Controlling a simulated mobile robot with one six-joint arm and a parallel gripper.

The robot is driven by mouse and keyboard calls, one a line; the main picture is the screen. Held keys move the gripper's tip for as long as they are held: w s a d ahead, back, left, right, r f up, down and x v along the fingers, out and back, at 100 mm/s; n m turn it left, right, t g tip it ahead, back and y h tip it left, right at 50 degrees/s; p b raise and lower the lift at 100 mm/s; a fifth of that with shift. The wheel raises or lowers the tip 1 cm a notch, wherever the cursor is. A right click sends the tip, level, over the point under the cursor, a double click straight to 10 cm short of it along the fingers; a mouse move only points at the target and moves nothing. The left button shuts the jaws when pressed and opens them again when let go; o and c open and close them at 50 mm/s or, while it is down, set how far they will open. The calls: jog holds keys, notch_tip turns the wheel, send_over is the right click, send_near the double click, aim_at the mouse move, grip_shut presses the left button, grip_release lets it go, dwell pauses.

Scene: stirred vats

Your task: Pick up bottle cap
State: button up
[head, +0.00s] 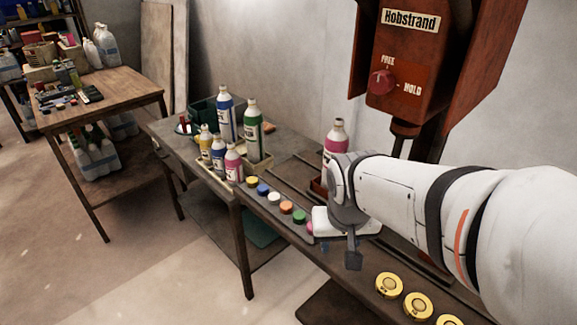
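A row of bottle caps lies along the front edge of the long bench: a yellow cap (252,181), a blue cap (262,189), a white cap (274,198), an orange cap (286,207), a green cap (299,216) and a pink cap (310,228). My gripper (338,246) is low over the bench at the right end of this row, close beside the pink cap. The white gripper body partly hides that cap's right side. Whether the gripper touches the cap, or how its fingers stand, I cannot tell.
Several bottles (254,138) stand at the bench's left, and a pink bottle (336,136) stands behind my arm. A rust-red Hobstrand machine (407,60) rises behind. Gold round discs (389,285) lie at the right front. A cluttered wooden table (120,90) stands at left.

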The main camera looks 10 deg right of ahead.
jog(key=w+f+m, duration=0.1)
jog(key=w+f, duration=0.2)
jog(key=w, duration=0.2)
jog(key=w+a+f+m+t, duration=0.1)
jog(key=w+f, duration=0.2)
jog(key=w, duration=0.2)
jog(key=w+f+h, duration=0.1)
jog(key=w+f, duration=0.1)
jog(key=w, duration=0.2)
jog(key=shift+w+a+f+m+b, duration=0.25)
jog(key=shift+w+f+m+b, duration=0.05)
jog(key=shift+w+f+m, duration=0.1)
jog(key=shift+t, duration=0.3)
jog(key=x, duration=0.5)
jog(key=shift+w+r, duration=0.15)
jog(key=shift+w, duration=0.2)
jog(key=shift+c, duration=0.5)
jog(key=c, duration=0.5)
